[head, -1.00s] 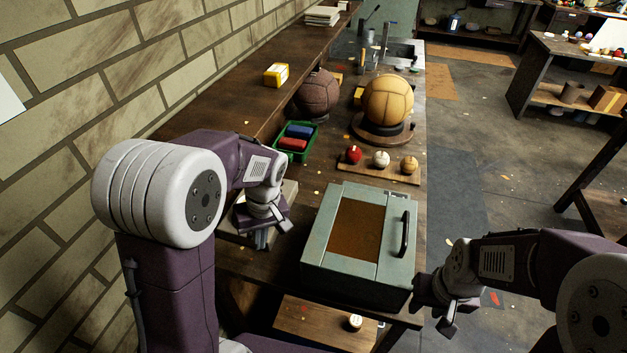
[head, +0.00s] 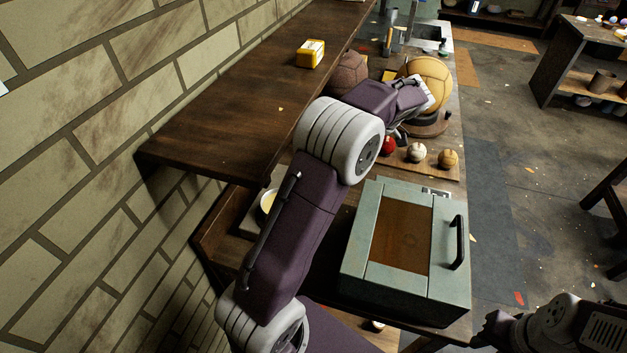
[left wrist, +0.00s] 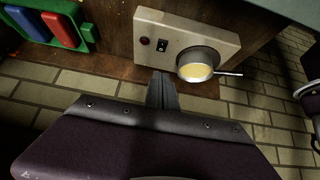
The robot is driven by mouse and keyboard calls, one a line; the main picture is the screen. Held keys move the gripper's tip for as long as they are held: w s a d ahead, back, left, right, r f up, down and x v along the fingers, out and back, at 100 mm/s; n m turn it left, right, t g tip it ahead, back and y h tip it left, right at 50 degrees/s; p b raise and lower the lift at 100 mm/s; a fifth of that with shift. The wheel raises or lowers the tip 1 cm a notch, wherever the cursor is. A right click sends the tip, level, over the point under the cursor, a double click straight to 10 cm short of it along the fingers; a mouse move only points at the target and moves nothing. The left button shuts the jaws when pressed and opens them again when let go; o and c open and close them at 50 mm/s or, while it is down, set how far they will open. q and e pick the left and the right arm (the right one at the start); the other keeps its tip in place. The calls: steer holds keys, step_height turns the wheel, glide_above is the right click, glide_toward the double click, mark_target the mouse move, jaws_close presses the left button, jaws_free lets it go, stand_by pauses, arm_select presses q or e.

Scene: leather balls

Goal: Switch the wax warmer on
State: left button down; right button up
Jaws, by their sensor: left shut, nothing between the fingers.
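The wax warmer shows in the left wrist view as a pale box (left wrist: 219,40) with a metal pot of yellow wax (left wrist: 197,70). A black rocker switch (left wrist: 162,46) and a dark red lamp (left wrist: 145,41) sit beside the pot; the lamp looks unlit. In the head view my left arm hides most of the warmer (head: 257,222). My left gripper (left wrist: 163,77) is shut and empty, its tips at the box's lower edge in the wrist picture, below the switch; contact is unclear. My right gripper (head: 480,340) is low at the right, away from the warmer; its jaws are unclear.
A green-grey box with a handle (head: 453,285) stands right of the warmer. Several small balls on a board (head: 430,169) and larger balls (head: 426,78) are beyond. A green tray (left wrist: 52,8) lies near the warmer. A shelf (head: 235,110) overhangs at left.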

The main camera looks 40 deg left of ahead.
arm_select(q)
steer(key=x, duration=0.8)
steer(key=shift+s+a+f, duration=0.1)
steer(key=shift+a+f, duration=0.1)
step_height(320, 180, down, 4)
steer(key=shift+a+r, duration=0.1)
steer(key=shift+f, duration=0.45)
